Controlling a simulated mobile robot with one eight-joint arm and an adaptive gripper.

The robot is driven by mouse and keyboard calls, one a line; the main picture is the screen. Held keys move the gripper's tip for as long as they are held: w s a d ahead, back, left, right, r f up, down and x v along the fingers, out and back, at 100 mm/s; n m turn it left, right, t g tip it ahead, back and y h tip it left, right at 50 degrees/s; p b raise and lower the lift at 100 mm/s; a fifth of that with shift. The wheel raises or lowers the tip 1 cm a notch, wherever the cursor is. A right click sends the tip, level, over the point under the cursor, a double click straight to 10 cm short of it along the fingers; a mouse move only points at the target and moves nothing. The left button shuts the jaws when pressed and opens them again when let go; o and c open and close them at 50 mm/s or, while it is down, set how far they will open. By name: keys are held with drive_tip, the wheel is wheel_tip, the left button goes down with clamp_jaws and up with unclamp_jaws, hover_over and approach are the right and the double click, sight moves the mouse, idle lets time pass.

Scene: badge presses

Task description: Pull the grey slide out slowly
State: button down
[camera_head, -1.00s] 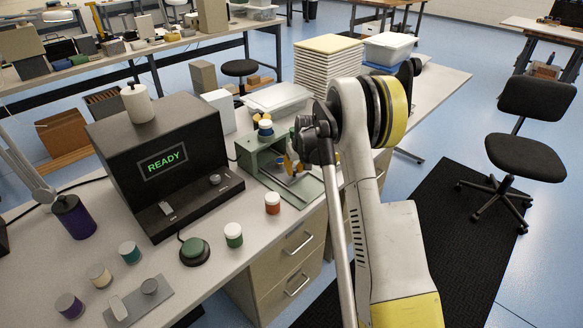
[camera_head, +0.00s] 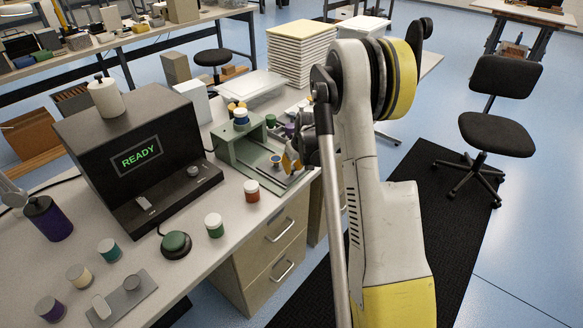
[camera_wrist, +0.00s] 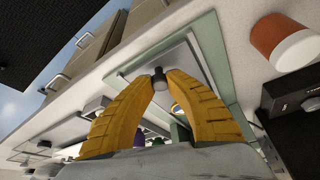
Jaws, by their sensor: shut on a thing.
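The green badge press (camera_head: 226,147) stands on the bench, with a blue-and-white jar on its top. The grey slide (camera_head: 266,178) lies in its base, partly hidden behind my gripper. A small blue-and-yellow round piece (camera_head: 276,160) shows at the slide, beside my fingers. My gripper (camera_head: 292,160) is at the slide's outer end. In the wrist view, its yellow fingers (camera_wrist: 160,76) are closed around the slide's dark knob (camera_wrist: 159,82), with the flat grey slide plate (camera_wrist: 183,58) beyond them.
A black machine with a READY screen (camera_head: 143,158) stands left of the press. A red jar (camera_head: 251,190), a green jar (camera_head: 214,224) and a green button (camera_head: 175,244) stand in front. Several jars sit behind the press. Drawers (camera_head: 270,250) lie below the bench edge.

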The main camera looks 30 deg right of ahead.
drive_tip(key=c, duration=1.2)
unclamp_jaws()
drive_tip(key=shift+s+f, duration=0.15)
drive_tip(key=shift+s, duration=0.1)
drive_tip(key=shift+c, duration=0.2)
drive_tip(key=shift+s+r, duration=0.1)
drive_tip(key=shift+r, duration=0.45)
drive_tip(key=v, duration=1.1)
